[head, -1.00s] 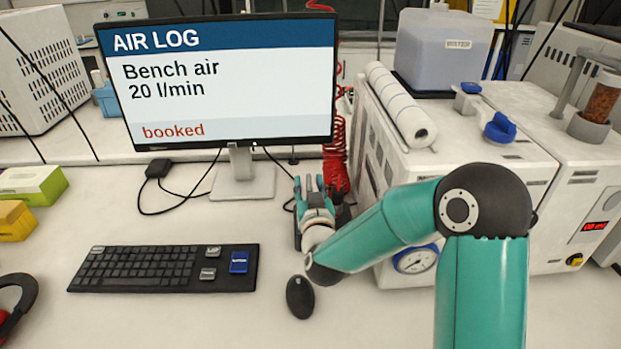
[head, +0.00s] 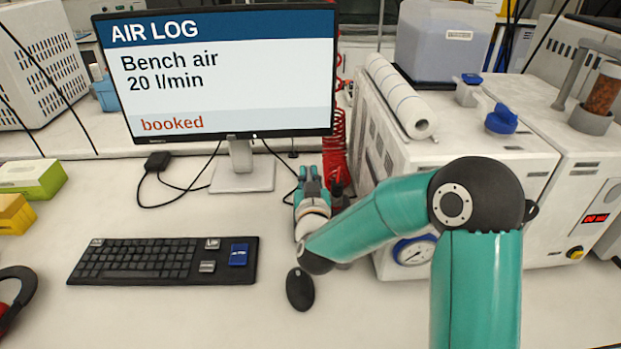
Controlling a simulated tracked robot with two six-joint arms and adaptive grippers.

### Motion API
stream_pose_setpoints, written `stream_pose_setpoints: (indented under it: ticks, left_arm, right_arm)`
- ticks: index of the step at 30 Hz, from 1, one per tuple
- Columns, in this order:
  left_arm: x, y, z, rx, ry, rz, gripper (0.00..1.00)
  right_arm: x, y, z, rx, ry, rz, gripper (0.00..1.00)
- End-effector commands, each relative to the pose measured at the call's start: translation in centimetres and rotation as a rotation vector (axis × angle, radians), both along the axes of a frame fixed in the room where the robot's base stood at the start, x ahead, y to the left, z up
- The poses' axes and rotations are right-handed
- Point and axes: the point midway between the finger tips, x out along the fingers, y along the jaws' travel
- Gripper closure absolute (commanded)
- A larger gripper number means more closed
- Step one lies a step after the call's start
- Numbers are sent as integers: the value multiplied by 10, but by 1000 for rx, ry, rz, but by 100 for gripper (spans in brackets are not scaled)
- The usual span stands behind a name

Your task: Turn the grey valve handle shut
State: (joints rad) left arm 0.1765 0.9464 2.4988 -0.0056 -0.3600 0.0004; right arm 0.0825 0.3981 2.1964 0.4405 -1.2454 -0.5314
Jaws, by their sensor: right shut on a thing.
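My right gripper (head: 311,178) is at the back of the bench, just in front of the foot of the red coiled hose and right of the monitor stand. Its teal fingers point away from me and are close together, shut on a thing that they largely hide. That thing is at the place of the grey valve handle, whose shape and angle I cannot make out. My left gripper is not in view.
The red coiled hose (head: 335,150) hangs behind the gripper. A white cabinet with a gauge (head: 414,250) stands close on the right. The monitor (head: 230,75), keyboard (head: 165,262) and mouse (head: 299,289) are on the left.

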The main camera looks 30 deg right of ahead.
Motion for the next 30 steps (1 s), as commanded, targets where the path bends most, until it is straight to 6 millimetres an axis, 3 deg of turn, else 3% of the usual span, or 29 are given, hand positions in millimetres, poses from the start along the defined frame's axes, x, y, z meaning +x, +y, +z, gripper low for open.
stream_pose_setpoints:
  ticks: [11, 12, 16, 25, 30]
  left_arm:
    - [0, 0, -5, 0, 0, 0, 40]
    - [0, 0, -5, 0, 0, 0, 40]
    - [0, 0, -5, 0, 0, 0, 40]
    - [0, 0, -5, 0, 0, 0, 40]
    - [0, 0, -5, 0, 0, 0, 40]
  right_arm:
    - [-1, -1, 1, -1, -2, -34, 100]
    - [-1, -1, 1, -1, -2, -34, 80]
    - [-1, -1, 1, -1, -2, -34, 61]
    - [-2, 0, 1, -1, -1, -33, 61]
    - [-11, 7, 0, -1, 1, -30, 61]
